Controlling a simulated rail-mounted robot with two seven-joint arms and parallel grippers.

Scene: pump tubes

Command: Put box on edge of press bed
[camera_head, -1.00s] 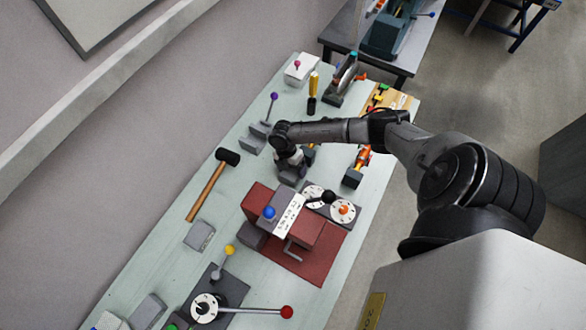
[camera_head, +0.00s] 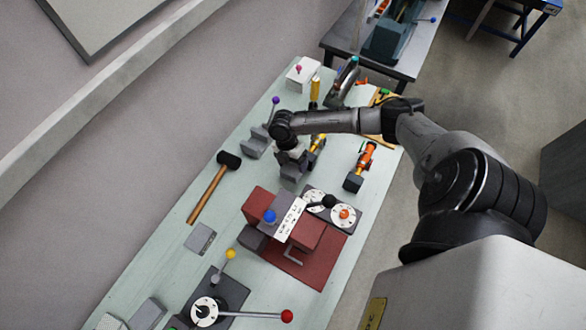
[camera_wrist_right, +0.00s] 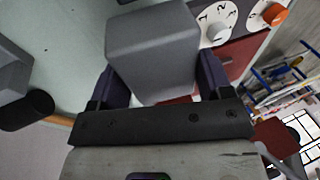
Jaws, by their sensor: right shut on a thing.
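My right gripper (camera_head: 292,165) is over the middle of the bench, pointing down. In the right wrist view (camera_wrist_right: 158,75) its two dark fingers are shut on a plain grey box (camera_wrist_right: 152,45). In the head view the box (camera_head: 290,174) is partly hidden under the gripper. I cannot tell whether it touches the bench top. A dark red machine (camera_head: 258,203) with a blue ball and a flat red base (camera_head: 308,264) stands nearer than the box. I cannot tell which part is the press bed. My left gripper is not in view.
A dial panel (camera_head: 342,217) with a black knob adjoins the red machine. A hammer (camera_head: 208,193) and grey blocks with a purple-ball lever (camera_head: 255,142) lie to the left. Bare bench (camera_head: 185,265) shows front left.

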